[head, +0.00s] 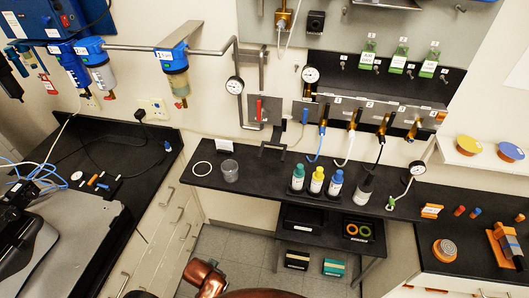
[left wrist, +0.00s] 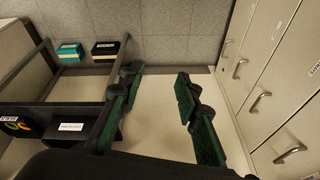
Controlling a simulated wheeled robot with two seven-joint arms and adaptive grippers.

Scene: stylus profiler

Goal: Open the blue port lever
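A small blue lever (head: 305,116) stands upright on the grey wall panel in the head view, left of a row of numbered brass ports (head: 355,118). A red lever (head: 258,110) stands on a plate to its left. Which blue part is the port lever is hard to tell, because a blue hose (head: 321,140) hangs from the first brass port. My left gripper (left wrist: 158,76) shows only in the left wrist view. Its two green-padded fingers are apart with nothing between them, over the floor and low furniture, and the lever is not in that view. My right gripper is not in view.
Pressure gauges (head: 234,86) flank the panel. In the left wrist view, drawer fronts (left wrist: 270,100) stand right and a dark rack (left wrist: 60,90) left.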

